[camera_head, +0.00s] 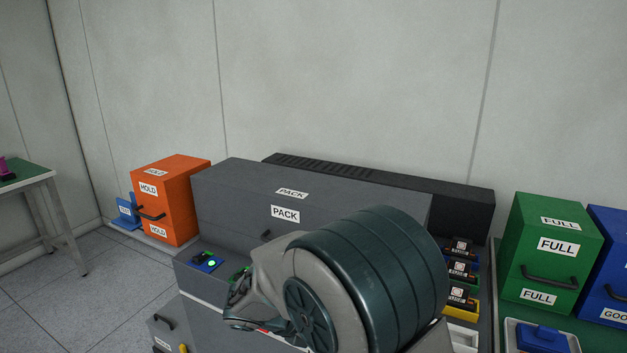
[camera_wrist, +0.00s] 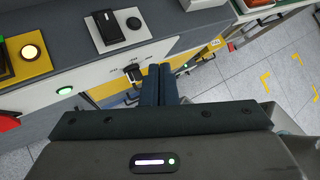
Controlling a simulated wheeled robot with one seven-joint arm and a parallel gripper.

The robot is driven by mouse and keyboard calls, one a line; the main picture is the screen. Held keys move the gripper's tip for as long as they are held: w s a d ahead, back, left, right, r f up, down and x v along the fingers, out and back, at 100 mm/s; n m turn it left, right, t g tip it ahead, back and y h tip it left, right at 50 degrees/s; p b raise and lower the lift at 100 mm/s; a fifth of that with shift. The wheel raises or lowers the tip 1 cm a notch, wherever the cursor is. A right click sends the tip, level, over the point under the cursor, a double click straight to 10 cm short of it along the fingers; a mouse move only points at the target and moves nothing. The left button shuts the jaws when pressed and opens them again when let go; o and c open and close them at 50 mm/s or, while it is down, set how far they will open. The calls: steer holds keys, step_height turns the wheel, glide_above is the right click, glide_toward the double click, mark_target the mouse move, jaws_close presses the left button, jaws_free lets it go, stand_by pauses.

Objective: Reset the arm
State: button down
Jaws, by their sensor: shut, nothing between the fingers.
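My gripper (camera_wrist: 159,72) shows in the wrist view with its two dark fingers pressed together, shut and empty. It points toward the front face of a grey and white bench (camera_wrist: 75,62). A black knob or handle (camera_wrist: 133,74) on that face lies just left of the fingertips; I cannot tell the gap between them. In the head view, my arm's large dark joint fills the lower middle, and my gripper cannot be made out there.
A grey PACK box (camera_head: 225,207), an orange HOLD box (camera_head: 179,207) and a green FULL box (camera_head: 535,278) stand ahead. A green-topped table (camera_head: 38,180) is at the left. A yellow lit-button unit (camera_wrist: 32,67) sits on the bench. Tiled floor (camera_wrist: 285,75) is open at the wrist view's right.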

steer(key=s+d+r+m+y+p, duration=0.1)
steer(key=s+d+r+m+y, duration=0.2)
steer(key=m, duration=0.6)
steer(key=s+d+r+m+y+p, duration=0.1)
steer(key=s+d+r+m+y, duration=0.2)
steer(key=s+m, duration=0.5)
steer(key=s+d+r+m+g+y+p, duration=0.1)
steer(key=s+d+r+m+y, duration=0.2)
steer(key=m, duration=0.8)
steer(key=shift+s+d+r+y+p, duration=0.3)
steer(key=shift+s+d+r, duration=0.55)
steer(key=shift+s+d, duration=0.4)
